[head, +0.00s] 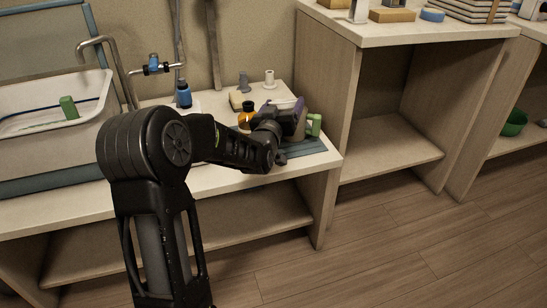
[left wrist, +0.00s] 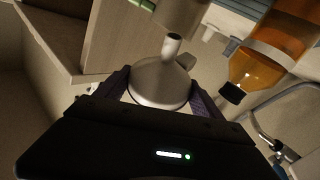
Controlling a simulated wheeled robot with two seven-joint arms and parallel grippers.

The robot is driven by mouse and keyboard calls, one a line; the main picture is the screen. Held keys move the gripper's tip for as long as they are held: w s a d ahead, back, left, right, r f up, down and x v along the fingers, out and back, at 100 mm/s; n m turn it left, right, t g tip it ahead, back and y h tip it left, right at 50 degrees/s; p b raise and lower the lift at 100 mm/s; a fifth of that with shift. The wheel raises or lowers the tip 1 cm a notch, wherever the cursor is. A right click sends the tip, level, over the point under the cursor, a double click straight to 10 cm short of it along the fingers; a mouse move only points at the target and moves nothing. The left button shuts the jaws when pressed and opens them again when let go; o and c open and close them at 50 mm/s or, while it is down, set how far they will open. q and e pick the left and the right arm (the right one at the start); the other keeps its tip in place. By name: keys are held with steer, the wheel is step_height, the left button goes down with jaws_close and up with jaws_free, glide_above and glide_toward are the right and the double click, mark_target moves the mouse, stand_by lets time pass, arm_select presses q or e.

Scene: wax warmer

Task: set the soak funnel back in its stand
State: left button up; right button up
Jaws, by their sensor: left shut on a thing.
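The soak funnel (left wrist: 158,88) is pale grey-white, with a wide round body and a short spout (left wrist: 172,45). In the left wrist view it sits between the purple fingers of my left gripper (left wrist: 160,90), which is shut on it. In the head view my left gripper (head: 301,117) is over the right end of the counter, and a pale part (head: 284,103) beside it looks like the funnel, mostly hidden by the gripper. A beige-grey cylinder (left wrist: 181,14) is close to the spout in the left wrist view. I cannot tell which thing is the stand.
An amber bottle (head: 246,117) with a dark cap (left wrist: 232,93) is close to the gripper. A green block (head: 314,124) and a blue-grey mat (head: 304,147) are at the counter's right end. A blue bottle (head: 184,96) and a sink (head: 50,130) are farther left.

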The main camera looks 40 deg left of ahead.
arm_select(q)
steer(key=shift+s+a+f, duration=0.1)
steer(key=shift+a+f, duration=0.1)
steer(key=shift+a, duration=0.3)
steer(key=shift+a+r, duration=0.1)
steer(key=shift+r, duration=0.05)
arm_select(e)
steer(key=shift+f, duration=0.5)
arm_select(q)
steer(key=b, duration=0.2)
glide_above(279, 152)
step_height(279, 152, down, 6)
steer(key=shift+f, duration=0.2)
arm_select(e)
steer(key=shift+w+f, duration=0.2)
steer(key=shift+f, duration=0.9)
arm_select(q)
steer(key=shift+a, duration=0.1)
steer(key=shift+f+b, duration=0.8)
steer(key=shift+f, duration=1.15)
steer(key=shift+r, duration=0.1)
arm_select(e)
steer(key=shift+w+f, duration=0.1)
steer(key=shift+f, duration=0.6)
